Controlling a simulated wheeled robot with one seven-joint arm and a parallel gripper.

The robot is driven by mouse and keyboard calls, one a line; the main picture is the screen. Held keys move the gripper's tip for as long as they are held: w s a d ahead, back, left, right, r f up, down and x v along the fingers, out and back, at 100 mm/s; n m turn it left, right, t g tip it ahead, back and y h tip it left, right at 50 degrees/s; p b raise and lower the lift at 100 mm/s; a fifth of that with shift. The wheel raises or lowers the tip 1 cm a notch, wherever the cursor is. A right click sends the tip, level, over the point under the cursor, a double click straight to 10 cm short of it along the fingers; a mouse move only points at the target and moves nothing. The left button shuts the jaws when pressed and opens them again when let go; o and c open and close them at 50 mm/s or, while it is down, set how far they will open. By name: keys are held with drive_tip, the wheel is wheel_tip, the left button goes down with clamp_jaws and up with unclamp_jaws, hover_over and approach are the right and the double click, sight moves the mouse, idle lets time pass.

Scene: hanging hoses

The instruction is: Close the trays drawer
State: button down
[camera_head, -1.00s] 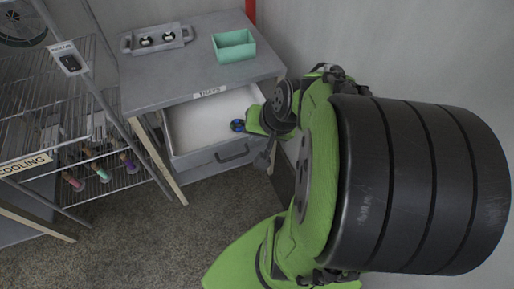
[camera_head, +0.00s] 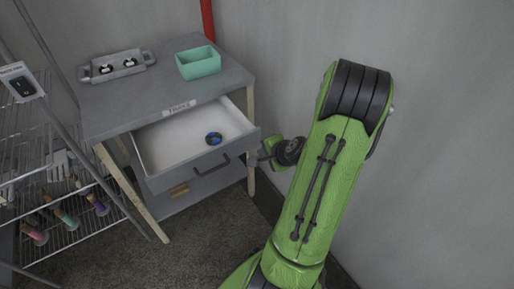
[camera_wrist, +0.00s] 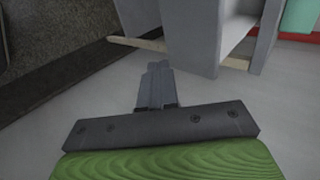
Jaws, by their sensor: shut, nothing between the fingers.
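The trays drawer (camera_head: 178,138) is pulled open under the grey table, below the "TRAYS" label (camera_head: 179,107). Its grey front has a dark handle (camera_head: 212,166). A small blue round object (camera_head: 213,138) lies inside the drawer. My gripper (camera_head: 257,158) is just right of the drawer front's right end, near the table's front right leg. In the wrist view my gripper (camera_wrist: 157,72) is shut and empty, with a grey panel (camera_wrist: 188,38), apparently the drawer front, just beyond its tips. I cannot tell if they touch.
A grey tray (camera_head: 118,66) and a teal box (camera_head: 198,63) stand on the table top (camera_head: 150,88). A wire rack (camera_head: 75,215) with several coloured-handled tools is at left. A grey wall (camera_head: 440,110) closes the right side. Carpet (camera_head: 205,240) lies in front.

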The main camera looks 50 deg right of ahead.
sight(252, 144)
drive_tip(key=shift+w+d, duration=0.3)
drive_tip(key=shift+w, duration=0.65)
drive_tip(key=shift+w+d, duration=0.25)
drive_tip(key=shift+w, duration=0.7)
